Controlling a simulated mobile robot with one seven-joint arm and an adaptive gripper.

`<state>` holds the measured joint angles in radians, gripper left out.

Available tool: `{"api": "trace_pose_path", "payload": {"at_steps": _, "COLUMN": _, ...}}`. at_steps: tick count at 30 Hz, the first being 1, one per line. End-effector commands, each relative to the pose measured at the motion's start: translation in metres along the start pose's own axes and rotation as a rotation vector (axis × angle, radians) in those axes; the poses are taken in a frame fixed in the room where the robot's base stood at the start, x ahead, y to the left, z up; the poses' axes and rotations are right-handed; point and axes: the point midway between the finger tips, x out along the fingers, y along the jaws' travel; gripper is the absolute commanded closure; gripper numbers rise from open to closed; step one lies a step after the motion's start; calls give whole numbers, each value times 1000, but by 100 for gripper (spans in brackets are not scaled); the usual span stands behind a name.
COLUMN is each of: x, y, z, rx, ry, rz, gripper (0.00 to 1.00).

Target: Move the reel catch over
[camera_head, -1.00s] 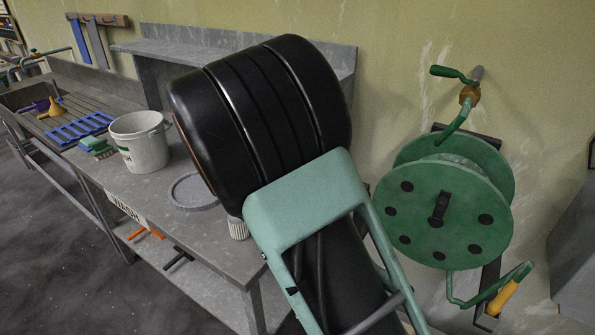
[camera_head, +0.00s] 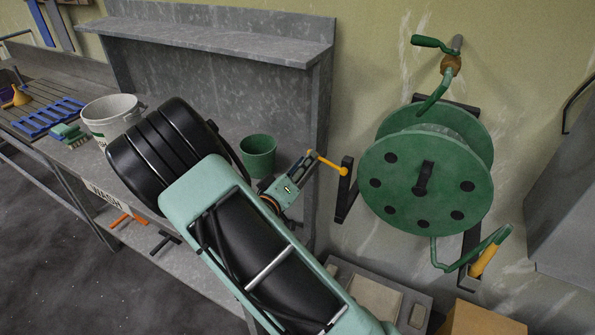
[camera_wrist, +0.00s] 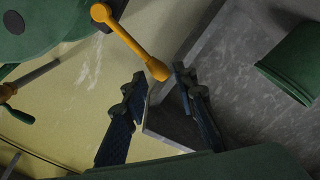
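The reel catch (camera_head: 329,163) is a yellow lever with a ball end, on a dark bracket (camera_head: 346,188) left of the green hose reel (camera_head: 425,180). In the wrist view the catch (camera_wrist: 128,40) slopes down from the upper left, and its ball end sits at the mouth between my fingertips. My gripper (camera_head: 307,160) is open, with its two dark fingers apart in the wrist view (camera_wrist: 160,74). Whether either finger touches the ball I cannot tell. The reel's edge also shows in the wrist view (camera_wrist: 40,30).
A green pail (camera_head: 258,158) stands on the bench behind my gripper, close to it. A white bucket (camera_head: 108,117) stands farther left, partly behind my arm. A grey shelf (camera_head: 220,40) rises at the back. Boxes (camera_head: 480,320) lie low beneath the reel.

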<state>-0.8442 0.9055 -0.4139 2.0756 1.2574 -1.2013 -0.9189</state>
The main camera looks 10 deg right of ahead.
Motion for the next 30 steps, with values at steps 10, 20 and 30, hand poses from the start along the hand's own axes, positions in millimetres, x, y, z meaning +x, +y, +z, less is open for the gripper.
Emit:
{"api": "trace_pose_path", "payload": {"at_steps": 10, "x": 25, "y": 0, "z": 0, "rx": 0, "ry": 0, "rz": -1, "gripper": 93}}
{"api": "trace_pose_path", "payload": {"at_steps": 20, "x": 24, "y": 6, "z": -3, "rx": 1, "ry": 0, "rz": -2, "gripper": 98}}
{"api": "trace_pose_path", "payload": {"at_steps": 30, "x": 24, "y": 28, "z": -10, "rx": 1, "ry": 0, "rz": -1, "gripper": 97}}
